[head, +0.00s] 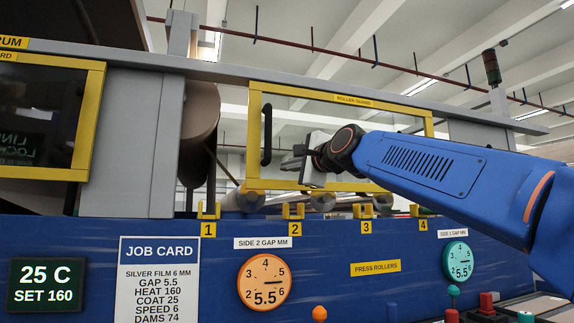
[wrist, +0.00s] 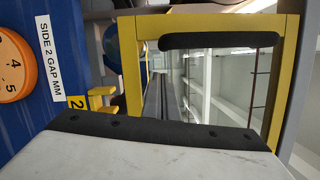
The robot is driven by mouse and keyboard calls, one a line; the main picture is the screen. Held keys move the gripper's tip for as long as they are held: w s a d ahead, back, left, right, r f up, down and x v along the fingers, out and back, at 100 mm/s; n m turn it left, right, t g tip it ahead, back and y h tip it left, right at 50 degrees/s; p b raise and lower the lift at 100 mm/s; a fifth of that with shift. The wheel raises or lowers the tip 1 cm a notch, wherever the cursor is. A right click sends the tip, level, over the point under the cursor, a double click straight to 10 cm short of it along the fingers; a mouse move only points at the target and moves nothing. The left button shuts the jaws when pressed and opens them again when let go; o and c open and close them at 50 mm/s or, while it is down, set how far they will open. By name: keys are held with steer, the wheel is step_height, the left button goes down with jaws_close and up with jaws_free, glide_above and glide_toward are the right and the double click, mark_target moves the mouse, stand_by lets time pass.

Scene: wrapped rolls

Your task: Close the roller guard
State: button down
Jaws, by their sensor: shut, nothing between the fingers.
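The roller guard (head: 341,92) is a clear panel in a yellow frame, with a black vertical handle (head: 266,135) on its left side. In the wrist view the guard frame (wrist: 140,70) appears turned sideways, with the black handle (wrist: 220,40) near the top. My gripper (head: 290,161) is shut and empty, in front of the guard's lower left part, a little right of and below the handle. It looks apart from the handle. A gap shows between the guard's left edge and the grey post. My arm hides the guard's lower right part.
Rollers (head: 322,202) show below the guard's lower edge. A brown roll (head: 199,120) stands left of the guard. Numbered yellow brackets (head: 293,211) line the blue front panel (head: 330,285). An orange dial (head: 265,282) and a teal dial (head: 458,261) sit on this panel.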

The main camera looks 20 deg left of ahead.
steer(key=w+d+r+v, duration=0.1)
steer(key=v, duration=0.9)
steer(key=s+d+f+n+g+h, duration=0.1)
steer(key=s+d+f+n+h, duration=0.25)
steer(key=d+f, duration=1.1)
steer(key=s+d+f+n+g+h, duration=0.1)
steer(key=s+d+f+n+h, duration=0.3)
steer(key=d+f, duration=1.05)
steer(key=s+d+f+n+g+h, duration=0.1)
steer(key=s+d+f, duration=0.4)
steer(key=f, duration=0.7)
steer(key=s+d+f+n+g+h, duration=0.1)
steer(key=s+d+f+g+h, duration=0.1)
steer(key=s+d+f, duration=0.3)
steer(key=s+d+f+n+g+h, duration=0.1)
steer(key=s+d+f, duration=0.5)
steer(key=s+f, duration=0.6)
step_height(320, 180, down, 7)
steer(key=shift+f+g+h, duration=0.1)
steer(key=shift+g+h, duration=0.6)
steer(key=shift+h, duration=0.55)
steer(key=shift+s, duration=0.1)
